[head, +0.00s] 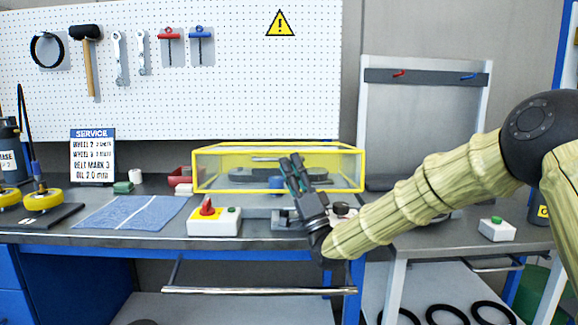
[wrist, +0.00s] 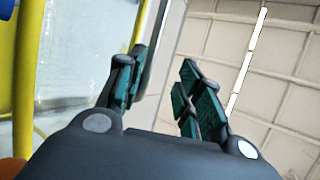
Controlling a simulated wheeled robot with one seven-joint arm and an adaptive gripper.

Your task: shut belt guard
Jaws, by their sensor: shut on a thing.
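The belt guard (head: 350,170) is a clear box with a yellow frame at the back of the bench, in front of the pegboard. Dark pulleys or a belt (head: 250,175) show through its clear panel. I cannot tell whether its frame rests fully down. My gripper (head: 291,172) is at the front of the guard, fingers pointing up, shut on the guard's grey handle bar (head: 266,159). In the wrist view my fingers (wrist: 163,65) stand slightly apart, and the guard's yellow frame (wrist: 25,80) is at the left. The grip itself is partly hidden by the fingers.
A switch box with a red knob (head: 213,221) stands at the bench's front, left of my gripper. A blue cloth (head: 130,212), a service sign (head: 93,155) and yellow wheels (head: 43,199) are farther left. A rail (head: 260,290) runs below the bench edge.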

